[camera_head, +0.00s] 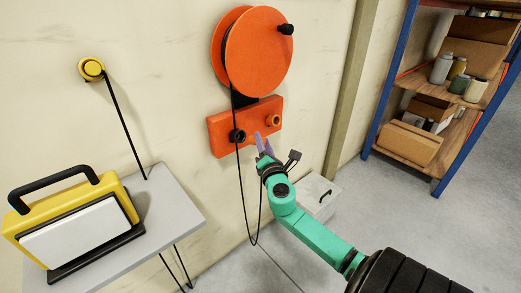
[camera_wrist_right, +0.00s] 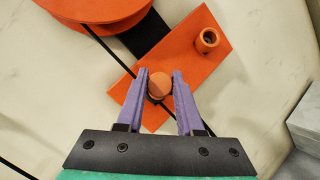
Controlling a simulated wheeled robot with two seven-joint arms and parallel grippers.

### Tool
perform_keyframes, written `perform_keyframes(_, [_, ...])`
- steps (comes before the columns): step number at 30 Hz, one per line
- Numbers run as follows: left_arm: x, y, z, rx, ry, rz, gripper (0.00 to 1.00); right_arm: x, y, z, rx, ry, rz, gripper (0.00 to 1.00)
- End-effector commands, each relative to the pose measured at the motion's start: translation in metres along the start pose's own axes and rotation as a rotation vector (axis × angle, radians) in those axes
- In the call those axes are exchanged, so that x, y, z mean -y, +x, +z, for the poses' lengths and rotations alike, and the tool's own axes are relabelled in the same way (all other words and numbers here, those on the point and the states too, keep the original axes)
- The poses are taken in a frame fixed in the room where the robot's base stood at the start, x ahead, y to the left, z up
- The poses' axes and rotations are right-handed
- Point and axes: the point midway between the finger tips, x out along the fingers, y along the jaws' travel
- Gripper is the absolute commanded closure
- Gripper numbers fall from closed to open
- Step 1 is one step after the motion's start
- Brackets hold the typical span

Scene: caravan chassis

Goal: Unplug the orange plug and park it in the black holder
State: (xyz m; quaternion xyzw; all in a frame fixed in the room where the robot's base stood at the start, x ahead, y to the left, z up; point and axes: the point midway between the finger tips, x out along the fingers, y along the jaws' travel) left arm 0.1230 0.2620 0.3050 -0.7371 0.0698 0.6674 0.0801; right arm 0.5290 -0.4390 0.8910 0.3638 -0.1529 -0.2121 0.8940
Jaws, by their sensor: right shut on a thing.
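The orange panel (camera_head: 220,148) is on the wall, with a black round holder (camera_head: 238,135) at its left and an orange hollow socket (camera_head: 273,120) at its right. My right gripper (camera_head: 263,143) is in front of the panel's lower edge, below the socket. In the wrist view its purple fingers (camera_wrist_right: 161,86) are shut on the orange plug (camera_wrist_right: 159,84), whose round end faces the camera. The empty-looking socket (camera_wrist_right: 208,40) shows up and right of the plug. The black holder does not show clearly there; the plug and fingers may cover it. My left gripper is not in view.
An orange reel (camera_head: 258,52) is above the panel; its black cable (camera_head: 243,200) hangs in a loop beside my right arm. A yellow case (camera_head: 115,190) stands on a grey table (camera_head: 175,205) at left. A shelf rack (camera_head: 395,75) stands at right.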

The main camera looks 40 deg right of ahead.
Motion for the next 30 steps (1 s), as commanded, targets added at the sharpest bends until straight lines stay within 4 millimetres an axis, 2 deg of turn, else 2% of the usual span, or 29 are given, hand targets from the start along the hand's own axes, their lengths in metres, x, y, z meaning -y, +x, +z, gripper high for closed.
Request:
perform_keyframes(1, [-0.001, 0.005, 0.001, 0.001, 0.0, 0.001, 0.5, 0.002, 0.002, 0.001, 0.007, -0.004, 0.0, 1.0])
perform_keyframes(11, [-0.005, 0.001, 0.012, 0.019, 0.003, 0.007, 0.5, 0.0, 0.002, 0.004, 0.005, -0.006, -0.003, 1.0])
perform_keyframes(16, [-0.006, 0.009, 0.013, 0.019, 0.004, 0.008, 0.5, 0.003, 0.01, -0.005, 0.006, -0.005, -0.002, 1.0])
perform_keyframes(25, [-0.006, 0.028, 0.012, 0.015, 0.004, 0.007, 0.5, 0.003, 0.037, -0.028, 0.005, -0.005, -0.002, 1.0])
perform_keyframes(30, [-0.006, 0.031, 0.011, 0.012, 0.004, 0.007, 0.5, 0.002, 0.046, -0.033, 0.004, -0.005, -0.001, 1.0])
